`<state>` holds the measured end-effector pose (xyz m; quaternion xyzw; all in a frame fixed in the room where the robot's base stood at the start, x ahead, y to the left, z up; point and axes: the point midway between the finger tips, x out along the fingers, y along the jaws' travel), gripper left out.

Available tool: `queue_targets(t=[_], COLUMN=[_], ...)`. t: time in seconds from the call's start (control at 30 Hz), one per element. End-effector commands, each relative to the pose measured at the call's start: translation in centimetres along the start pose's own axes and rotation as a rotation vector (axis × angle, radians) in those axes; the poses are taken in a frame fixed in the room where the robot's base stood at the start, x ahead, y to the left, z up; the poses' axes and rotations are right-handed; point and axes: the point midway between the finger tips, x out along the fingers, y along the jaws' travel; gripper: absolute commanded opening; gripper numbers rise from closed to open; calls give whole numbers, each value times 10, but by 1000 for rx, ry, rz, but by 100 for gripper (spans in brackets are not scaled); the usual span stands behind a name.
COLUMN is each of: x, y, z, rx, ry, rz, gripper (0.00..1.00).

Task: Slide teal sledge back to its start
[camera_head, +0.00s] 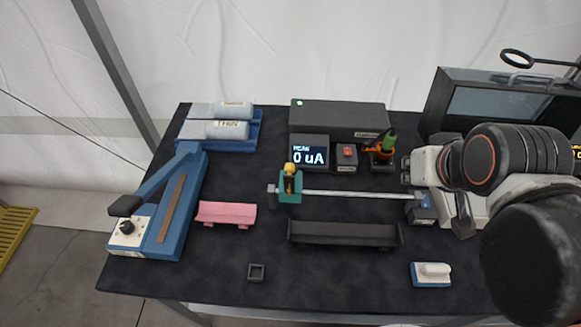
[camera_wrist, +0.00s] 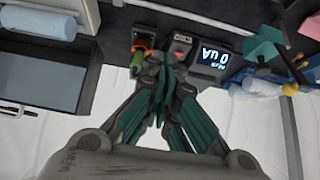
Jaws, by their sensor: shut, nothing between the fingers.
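The teal sledge (camera_head: 290,190) sits at the left end of a metal rail (camera_head: 350,194), with a yellow-topped piece standing in it. In the wrist view, which is upside down, a teal block that looks like the sledge (camera_wrist: 262,28) shows at upper right. My gripper (camera_wrist: 166,68) is shut and empty in the wrist view, its fingers together and apart from the sledge. In the head view my arm reaches in from the right, near the rail's right end, and the fingertips are not clear there.
A meter (camera_head: 310,154), a red-button box (camera_head: 346,157) and an orange-green tool in its stand (camera_head: 382,153) stand behind the rail. A dark trough (camera_head: 344,235) lies in front, a pink cradle (camera_head: 226,213) at left. A blue sealer (camera_head: 170,210) stands farther left.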

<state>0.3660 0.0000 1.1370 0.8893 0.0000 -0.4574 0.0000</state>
Motion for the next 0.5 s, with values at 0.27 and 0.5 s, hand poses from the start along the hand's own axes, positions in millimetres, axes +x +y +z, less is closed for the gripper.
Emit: queue_targets(t=[0.27,0.5], x=[0,0], y=[0,0], z=[0,-1], rx=[0,-5], ry=[0,-2], rz=[0,-1], gripper=[0,18])
